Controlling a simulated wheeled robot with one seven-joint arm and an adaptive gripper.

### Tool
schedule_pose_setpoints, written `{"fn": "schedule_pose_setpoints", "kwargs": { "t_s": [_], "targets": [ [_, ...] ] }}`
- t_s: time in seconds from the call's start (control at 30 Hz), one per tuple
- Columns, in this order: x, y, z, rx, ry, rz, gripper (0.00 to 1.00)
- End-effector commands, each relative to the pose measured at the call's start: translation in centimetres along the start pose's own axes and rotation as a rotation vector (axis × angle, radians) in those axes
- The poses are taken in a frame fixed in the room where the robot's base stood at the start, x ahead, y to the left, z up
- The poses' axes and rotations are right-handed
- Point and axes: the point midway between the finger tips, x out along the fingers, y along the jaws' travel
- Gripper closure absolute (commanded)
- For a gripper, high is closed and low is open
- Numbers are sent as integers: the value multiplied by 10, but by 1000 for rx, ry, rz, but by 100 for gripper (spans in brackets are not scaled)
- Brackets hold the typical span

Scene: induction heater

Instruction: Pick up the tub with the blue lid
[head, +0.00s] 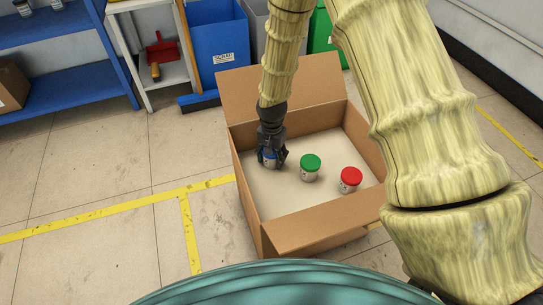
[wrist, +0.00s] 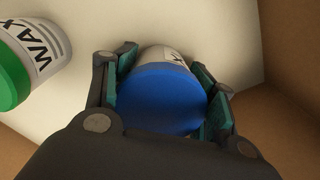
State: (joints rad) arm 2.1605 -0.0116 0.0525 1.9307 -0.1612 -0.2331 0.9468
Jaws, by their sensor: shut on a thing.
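The tub with the blue lid (head: 268,158) is in the left part of an open cardboard box, mostly covered by my gripper in the head view. In the wrist view its blue lid (wrist: 162,98) fills the space between the fingers, with a bit of its white side showing beyond. My gripper (head: 271,158) points down into the box. It is shut on this tub, with teal pads on both sides of it in the wrist view (wrist: 165,95). I cannot tell whether the tub still touches the box floor.
The cardboard box (head: 250,208) has open flaps. A green-lidded tub (head: 310,167) marked WAX in the wrist view (wrist: 30,55) and a red-lidded tub (head: 350,180) stand to the right. A blue scrap bin (head: 219,42) and blue shelving (head: 70,70) are behind; floor left is clear.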

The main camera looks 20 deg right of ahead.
Motion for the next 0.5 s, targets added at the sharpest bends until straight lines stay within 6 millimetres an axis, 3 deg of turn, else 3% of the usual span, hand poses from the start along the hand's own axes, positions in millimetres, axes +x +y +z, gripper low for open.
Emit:
{"fn": "schedule_pose_setpoints", "kwargs": {
  "t_s": [0.23, 0.5],
  "targets": [
    [-10, 0, -1, 0, 2, -1, 78],
    [-56, -1, -1, 0, 2, -2, 78]
  ]
}}
